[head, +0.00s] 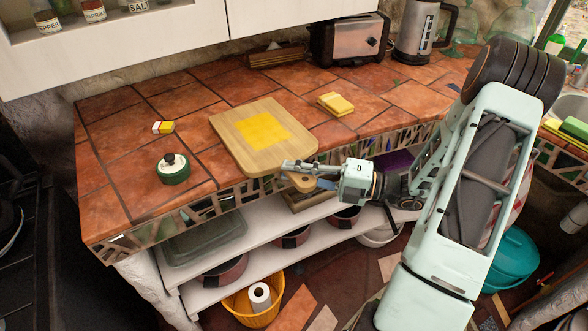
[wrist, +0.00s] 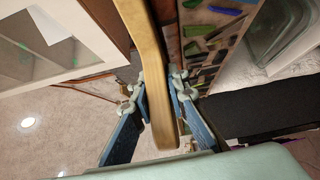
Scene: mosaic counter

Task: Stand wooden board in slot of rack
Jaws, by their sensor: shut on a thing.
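The wooden board (head: 232,137), pale with a yellow patch on its face, is at the middle of the tiled counter, its handle end past the front edge. It looks roughly flat; I cannot tell whether it touches the tiles. My gripper (head: 302,176) is shut on the handle end. In the wrist view the board (wrist: 152,60) shows edge-on between the two fingers (wrist: 160,108). A low brown wooden rack (head: 276,57) stands at the back of the counter by the wall; its slots are too small to make out.
A toaster (head: 345,42) and a kettle (head: 418,32) stand right of the rack. A yellow sponge (head: 336,104) lies right of the board. A green pot with a lid (head: 173,169) and a small red-yellow item (head: 163,127) are left. Tiles between board and rack are clear.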

